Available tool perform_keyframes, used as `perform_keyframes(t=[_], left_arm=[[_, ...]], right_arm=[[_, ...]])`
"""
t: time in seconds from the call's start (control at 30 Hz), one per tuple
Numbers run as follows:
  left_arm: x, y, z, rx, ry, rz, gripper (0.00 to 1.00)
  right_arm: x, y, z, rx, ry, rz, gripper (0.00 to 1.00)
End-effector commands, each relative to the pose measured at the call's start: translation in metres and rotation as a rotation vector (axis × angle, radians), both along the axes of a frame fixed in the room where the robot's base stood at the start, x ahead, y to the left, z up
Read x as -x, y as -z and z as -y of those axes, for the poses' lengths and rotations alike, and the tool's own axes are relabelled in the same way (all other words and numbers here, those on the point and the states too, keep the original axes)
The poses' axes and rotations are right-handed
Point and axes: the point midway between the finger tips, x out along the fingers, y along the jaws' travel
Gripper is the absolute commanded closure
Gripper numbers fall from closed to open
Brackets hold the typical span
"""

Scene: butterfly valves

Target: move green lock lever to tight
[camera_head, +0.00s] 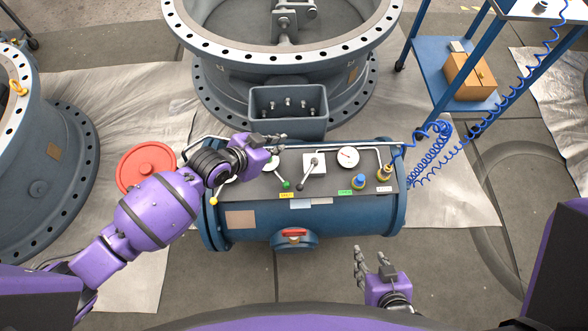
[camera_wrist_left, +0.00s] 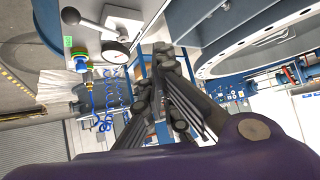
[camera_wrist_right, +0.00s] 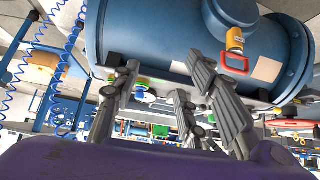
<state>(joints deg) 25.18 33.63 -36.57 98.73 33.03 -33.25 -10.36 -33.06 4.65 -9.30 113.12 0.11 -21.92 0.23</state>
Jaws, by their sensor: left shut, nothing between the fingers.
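The green-knobbed lever (camera_head: 286,185) is on the dark panel on top of the blue horizontal tank (camera_head: 270,218). Its knob points to the lower right, just above a yellow label (camera_head: 287,195). My left gripper (camera_head: 277,142) is above the panel's back edge, behind the green knob, with its fingers toward the right. In the left wrist view its fingers (camera_wrist_left: 165,75) are together and empty. The green knob cannot be made out there. My right gripper (camera_head: 372,265) is open and empty in front of the tank; its spread fingers (camera_wrist_right: 165,85) show in the right wrist view.
A dark-knobbed lever (camera_head: 299,187) on a white plate stands just right of the green knob. A pressure gauge (camera_head: 347,157), blue knob (camera_head: 359,181) and yellow fitting (camera_head: 384,174) are further right. A yellow-tipped lever (camera_head: 213,201) and red disc (camera_head: 146,167) are left. A large valve flange (camera_head: 283,55) stands behind.

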Motion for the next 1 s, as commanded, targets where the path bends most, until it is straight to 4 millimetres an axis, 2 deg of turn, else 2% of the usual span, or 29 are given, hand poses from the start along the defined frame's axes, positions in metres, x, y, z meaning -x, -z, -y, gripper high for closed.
perform_keyframes(t=[0.07,0.1,0.17,0.27,0.47,0.83,0.9,1.0], left_arm=[[0.006,0.019,-0.004,-0.039,0.051,-0.057,1.00],[0.016,0.028,-0.006,-0.047,0.065,-0.091,1.00],[0.026,0.034,-0.004,-0.046,0.080,-0.126,1.00],[0.029,0.037,-0.002,-0.047,0.097,-0.142,1.00],[0.020,0.055,0.013,-0.050,0.101,-0.137,1.00],[-0.009,0.114,0.056,-0.049,0.099,-0.140,1.00],[-0.001,0.112,0.039,-0.055,0.098,-0.136,1.00],[0.005,0.112,0.029,-0.053,0.099,-0.132,1.00]], right_arm=[[-0.001,0.002,0.001,0.002,0.007,0.005,0.60],[-0.003,-0.001,0.002,0.003,0.009,0.012,0.60],[-0.006,-0.004,0.003,0.004,0.010,0.023,0.60],[-0.009,-0.008,0.003,0.004,0.009,0.035,0.60],[-0.007,-0.005,0.001,0.002,0.007,0.030,0.60],[0.005,0.012,0.003,0.009,0.001,0.000,0.60],[0.000,0.004,0.003,0.008,0.001,0.010,0.60],[-0.005,-0.001,0.003,0.009,0.000,0.022,0.60]])
